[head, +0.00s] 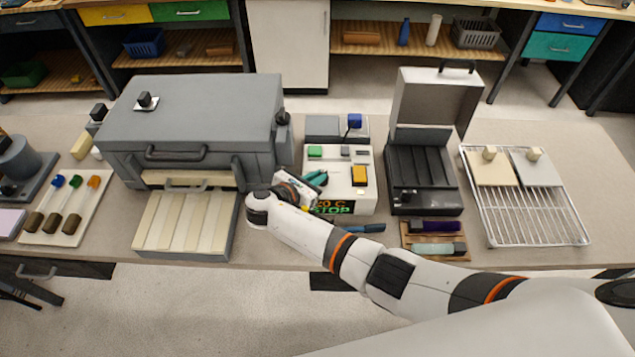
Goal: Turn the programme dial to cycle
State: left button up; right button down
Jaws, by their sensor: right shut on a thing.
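My right gripper (310,182) reaches over the box's left side and is shut on this teal part. My left gripper is not in view.
The grey kiln (190,115) stands close on the left, with a tray of pale slats (185,225) in front. A black case (425,165) with its lid up and a wire rack (525,205) stand right. A blue rod (366,228) lies before the box.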

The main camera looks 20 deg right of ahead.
jog(key=shift+w+m+g+h+b, duration=0.15)
jog(key=shift+m+g+h+b, duration=0.35)
jog(key=shift+m+g+b, duration=0.15)
jog(key=c, duration=1.5)
grip_release()
